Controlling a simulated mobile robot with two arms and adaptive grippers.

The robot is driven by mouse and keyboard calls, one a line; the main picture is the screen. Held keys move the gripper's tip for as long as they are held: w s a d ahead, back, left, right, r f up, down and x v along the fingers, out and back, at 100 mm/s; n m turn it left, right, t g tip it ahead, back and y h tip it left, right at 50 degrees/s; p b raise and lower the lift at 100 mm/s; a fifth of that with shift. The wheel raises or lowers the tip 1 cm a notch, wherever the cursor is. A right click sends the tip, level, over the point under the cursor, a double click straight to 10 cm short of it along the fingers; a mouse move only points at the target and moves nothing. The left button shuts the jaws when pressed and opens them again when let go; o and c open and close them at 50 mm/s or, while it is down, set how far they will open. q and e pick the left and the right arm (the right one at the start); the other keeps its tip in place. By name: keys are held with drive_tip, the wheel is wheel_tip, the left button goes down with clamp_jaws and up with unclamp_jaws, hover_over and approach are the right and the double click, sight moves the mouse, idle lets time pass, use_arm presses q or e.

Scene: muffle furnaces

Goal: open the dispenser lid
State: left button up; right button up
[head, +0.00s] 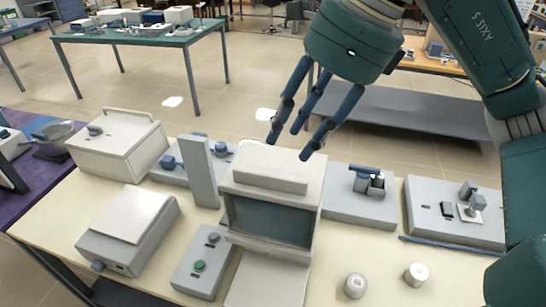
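My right gripper (303,142) comes down from the top right, with its blue fingers spread and nothing visible between them. Its fingertips are above and just behind a white boxy unit (272,207) with a raised block (270,181) on top and a dark greenish front. I cannot tell whether they touch anything. No part is clearly marked as the dispenser or its lid. A white box (117,145) with a small grey knob on its closed-looking top stands at the left. My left gripper does not show.
A green table (140,37) stands behind.

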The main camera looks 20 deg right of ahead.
drive_tip(key=p, duration=0.1)
hover_over(270, 176)
drive_tip(key=s+d, duration=0.2)
wheel_tip(270, 176, down, 4)
drive_tip(key=shift+w+f, duration=0.1)
drive_tip(key=x, duration=0.3)
drive_tip(key=p+x, duration=0.1)
drive_tip(key=shift+w+a+f, duration=0.1)
drive_tip(key=shift+w+f, duration=0.25)
drive_tip(key=shift+a+f, duration=0.1)
drive_tip(key=shift+f, duration=0.2)
drive_tip(key=shift+c, duration=1.3)
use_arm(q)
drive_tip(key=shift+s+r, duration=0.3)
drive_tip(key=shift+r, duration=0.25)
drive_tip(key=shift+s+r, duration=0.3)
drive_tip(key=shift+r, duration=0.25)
use_arm(e)
clamp_jaws()
